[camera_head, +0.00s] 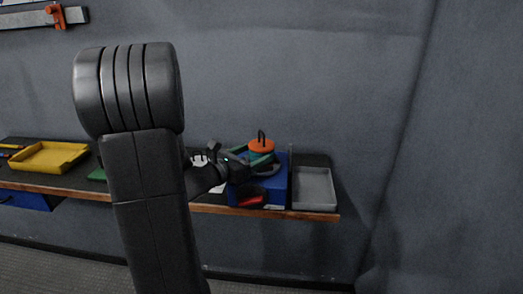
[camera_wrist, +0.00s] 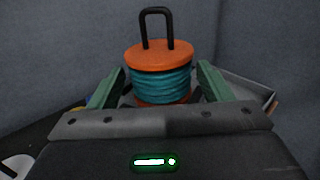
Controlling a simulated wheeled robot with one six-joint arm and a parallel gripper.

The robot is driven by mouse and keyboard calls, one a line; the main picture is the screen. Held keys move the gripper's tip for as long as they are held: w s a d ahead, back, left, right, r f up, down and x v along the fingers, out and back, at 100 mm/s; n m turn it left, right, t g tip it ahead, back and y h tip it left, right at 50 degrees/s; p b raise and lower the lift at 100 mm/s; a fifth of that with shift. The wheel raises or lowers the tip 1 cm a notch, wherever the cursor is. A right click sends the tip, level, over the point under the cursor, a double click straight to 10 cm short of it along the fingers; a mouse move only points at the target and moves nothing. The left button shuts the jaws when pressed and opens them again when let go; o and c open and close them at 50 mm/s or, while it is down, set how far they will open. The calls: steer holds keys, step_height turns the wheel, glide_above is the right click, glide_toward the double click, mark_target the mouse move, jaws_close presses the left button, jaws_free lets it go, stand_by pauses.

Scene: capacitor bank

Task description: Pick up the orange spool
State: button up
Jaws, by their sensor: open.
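The orange spool (camera_head: 261,146) stands upright on top of a blue box (camera_head: 275,189) on the shelf, in the right half of the head view. In the wrist view the spool (camera_wrist: 161,57) has orange end discs, teal cord wound around it and a black loop handle on top. My gripper (camera_head: 252,158) is right beside the spool. In the wrist view my gripper's (camera_wrist: 160,88) two green fingers are open, one to each side of the spool's lower part, with gaps visible. The spool's base is partly hidden behind the gripper body.
A grey tray (camera_head: 315,188) lies right of the blue box. A red item (camera_head: 250,201) lies at the box's front. A yellow tray (camera_head: 48,157) sits far left on the shelf. The grey wall (camera_head: 340,80) rises close behind.

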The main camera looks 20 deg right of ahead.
mark_target(258, 146)
steer(key=shift+x, duration=1.35)
steer(key=c, duration=0.9)
steer(key=shift+o, duration=0.2)
steer(key=shift+r, duration=0.1)
step_height(258, 146, up, 10)
steer(key=shift+f, duration=0.1)
